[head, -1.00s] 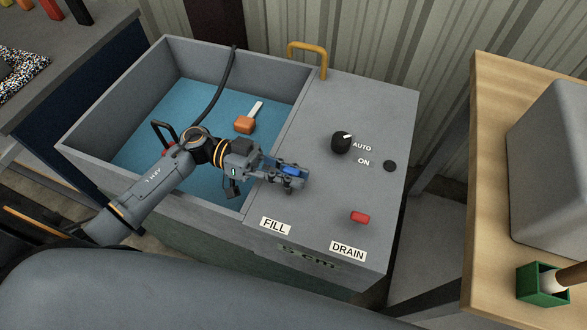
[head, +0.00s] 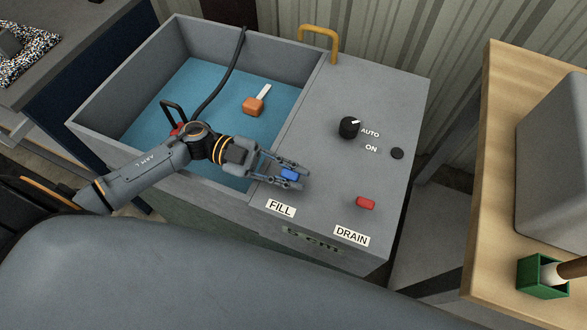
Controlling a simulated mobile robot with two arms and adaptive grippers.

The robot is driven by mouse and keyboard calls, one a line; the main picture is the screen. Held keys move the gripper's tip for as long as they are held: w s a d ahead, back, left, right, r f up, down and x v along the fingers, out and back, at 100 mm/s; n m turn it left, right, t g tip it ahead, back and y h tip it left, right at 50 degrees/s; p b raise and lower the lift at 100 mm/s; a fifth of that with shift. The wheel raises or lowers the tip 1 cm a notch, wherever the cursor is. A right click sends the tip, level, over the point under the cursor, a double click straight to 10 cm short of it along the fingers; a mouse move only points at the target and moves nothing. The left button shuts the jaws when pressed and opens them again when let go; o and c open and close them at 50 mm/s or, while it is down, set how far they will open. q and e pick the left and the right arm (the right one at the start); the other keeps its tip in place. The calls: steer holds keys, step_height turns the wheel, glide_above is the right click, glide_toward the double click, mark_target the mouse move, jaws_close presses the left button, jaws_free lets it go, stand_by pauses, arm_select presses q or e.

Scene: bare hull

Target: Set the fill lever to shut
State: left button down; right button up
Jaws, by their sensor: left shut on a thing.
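The blue fill lever (head: 289,174) stands at the left front of the grey panel, just behind the FILL label (head: 281,208). My left gripper (head: 298,178) reaches in over the basin and is shut on the blue lever. Its fingers lie on either side of the lever and partly hide it. The lever's base is hidden. My right gripper is not in view.
The basin (head: 127,67) lies left, holding an orange-and-white object (head: 255,105). The panel has a red drain lever (head: 365,203), a black knob (head: 349,127), a black button (head: 397,153) and a yellow handle (head: 319,32). A wooden table (head: 490,180) stands right.

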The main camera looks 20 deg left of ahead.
arm_select(q)
steer(key=shift+s+f, duration=0.1)
stand_by(0.4)
steer(key=c, duration=1.3)
jaws_free()
steer(key=shift+a, duration=0.1)
steer(key=a, duration=1.2)
steer(key=shift+w, duration=0.2)
